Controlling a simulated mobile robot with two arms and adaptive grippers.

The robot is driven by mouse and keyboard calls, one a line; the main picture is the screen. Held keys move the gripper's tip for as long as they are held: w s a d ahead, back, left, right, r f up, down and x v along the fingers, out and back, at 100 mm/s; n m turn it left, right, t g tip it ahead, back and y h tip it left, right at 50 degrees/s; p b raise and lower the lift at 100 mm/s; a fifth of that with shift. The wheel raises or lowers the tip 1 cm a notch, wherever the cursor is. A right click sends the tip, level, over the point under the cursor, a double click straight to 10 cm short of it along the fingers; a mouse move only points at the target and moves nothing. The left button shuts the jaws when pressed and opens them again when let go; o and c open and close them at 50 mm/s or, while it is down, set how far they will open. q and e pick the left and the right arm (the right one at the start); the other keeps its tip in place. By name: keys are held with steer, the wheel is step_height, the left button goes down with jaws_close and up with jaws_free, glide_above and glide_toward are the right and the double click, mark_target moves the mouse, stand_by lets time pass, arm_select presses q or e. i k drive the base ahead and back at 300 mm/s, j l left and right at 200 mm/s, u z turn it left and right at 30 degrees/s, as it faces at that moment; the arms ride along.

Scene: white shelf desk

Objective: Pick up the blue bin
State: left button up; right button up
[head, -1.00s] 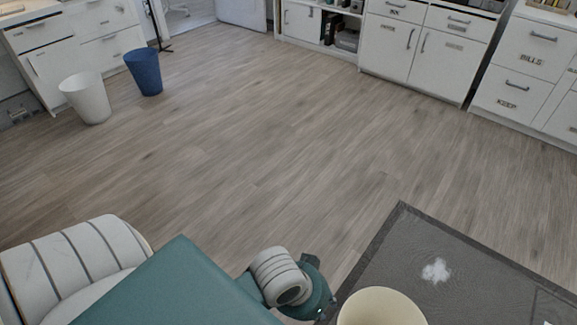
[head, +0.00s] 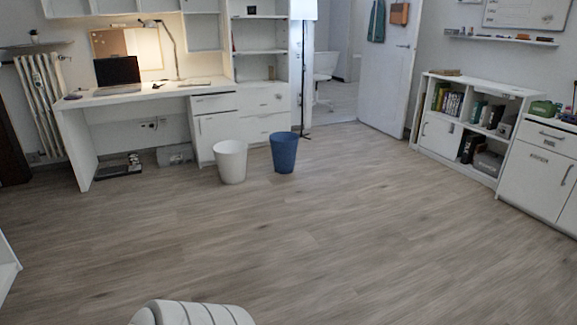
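The blue bin (head: 284,154) stands upright on the wooden floor, in front of the white drawers and left of the floor lamp. It is open at the top and tapers toward its base. A white bin (head: 231,163) stands close on its left, with a small gap between them. Both bins are well ahead of me across open floor. Neither of my grippers shows in the head view; only a white padded part of mine is at the bottom edge.
The floor (head: 300,240) between me and the bins is clear. Behind them stand a white shelf desk (head: 160,92) with drawers and a floor lamp (head: 303,60). A low white bookcase (head: 465,125) and a cabinet (head: 540,165) line the right side.

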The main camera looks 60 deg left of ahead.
mark_target(284, 144)
steer(key=u, duration=2.15)
